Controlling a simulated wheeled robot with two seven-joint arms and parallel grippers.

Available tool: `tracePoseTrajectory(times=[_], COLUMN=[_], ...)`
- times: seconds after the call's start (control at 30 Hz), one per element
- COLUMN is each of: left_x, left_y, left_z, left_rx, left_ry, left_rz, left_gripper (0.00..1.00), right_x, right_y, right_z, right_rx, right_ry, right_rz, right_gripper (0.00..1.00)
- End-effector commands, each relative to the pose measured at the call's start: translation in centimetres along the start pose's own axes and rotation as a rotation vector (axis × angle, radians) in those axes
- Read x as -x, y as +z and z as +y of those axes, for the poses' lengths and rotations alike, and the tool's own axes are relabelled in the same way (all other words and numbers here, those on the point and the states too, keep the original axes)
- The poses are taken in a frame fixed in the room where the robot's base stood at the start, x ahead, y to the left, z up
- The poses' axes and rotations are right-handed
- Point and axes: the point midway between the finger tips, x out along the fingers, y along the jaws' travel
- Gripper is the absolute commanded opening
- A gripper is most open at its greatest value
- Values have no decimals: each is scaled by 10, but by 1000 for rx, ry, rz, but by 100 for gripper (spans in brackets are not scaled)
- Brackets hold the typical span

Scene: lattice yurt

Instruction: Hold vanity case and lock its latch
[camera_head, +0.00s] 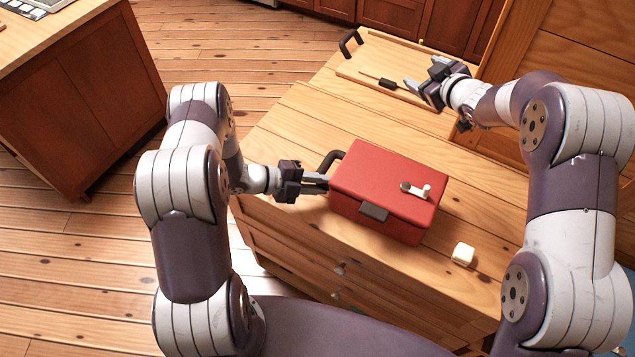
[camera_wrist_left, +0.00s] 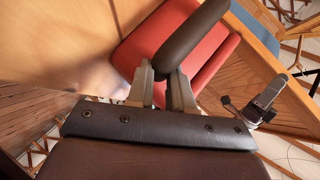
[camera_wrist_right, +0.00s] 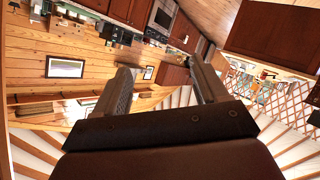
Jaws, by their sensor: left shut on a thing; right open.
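The red vanity case (camera_head: 385,185) stands closed on the wooden dresser top. A dark handle (camera_head: 328,160) sticks out from its left side. A white-and-grey lever (camera_head: 416,190), perhaps the latch, lies on the lid, and a grey plate (camera_head: 374,212) is on the front face. My left gripper (camera_head: 318,184) is shut on the handle (camera_wrist_left: 192,36); the case also shows in the left wrist view (camera_wrist_left: 212,70). My right gripper (camera_head: 422,88) is open and empty, back right of the case, beside the wooden tray. The case is outside the right wrist view.
The wooden tray (camera_head: 395,52) with a dark handle lies at the back of the dresser and carries a dark-handled tool (camera_head: 388,82). A small white block (camera_head: 463,254) sits right of the case, near the front edge. The dresser top (camera_head: 300,125) behind the case is bare.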

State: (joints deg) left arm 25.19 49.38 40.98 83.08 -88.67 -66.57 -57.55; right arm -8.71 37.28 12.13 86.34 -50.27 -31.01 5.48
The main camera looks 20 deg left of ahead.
Motion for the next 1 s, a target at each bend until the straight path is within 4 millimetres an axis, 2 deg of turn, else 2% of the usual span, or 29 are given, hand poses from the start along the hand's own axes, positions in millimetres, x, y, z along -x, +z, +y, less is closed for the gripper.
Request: tracePoseTrajectory(times=[0.07,0.13,0.3,0.4,0.5,0.67,1.0], left_x=[0,0,0,0,0,0,0], left_y=[0,0,0,0,0,0,0], left_z=[2,2,2,2,2,2,2], left_rx=[3,3,3,3,3,3,3], left_ry=[3,3,3,3,3,3,3], left_rz=[-2,-2,-2,-2,-2,-1,-1], left_gripper=[0,0,0,0,0,0,0], right_x=[9,29,94,121,139,149,129], right_y=[6,24,74,86,90,98,138], right_z=[3,-6,-60,-90,-109,-120,-143], right_rx=[-118,-255,-567,-666,-714,-715,-711], right_ry=[78,108,31,-47,-108,-148,-147], right_rz=[-198,-406,-863,-1029,-1134,-1202,-1200], right_gripper=[72,72,72,72,72,72,72])
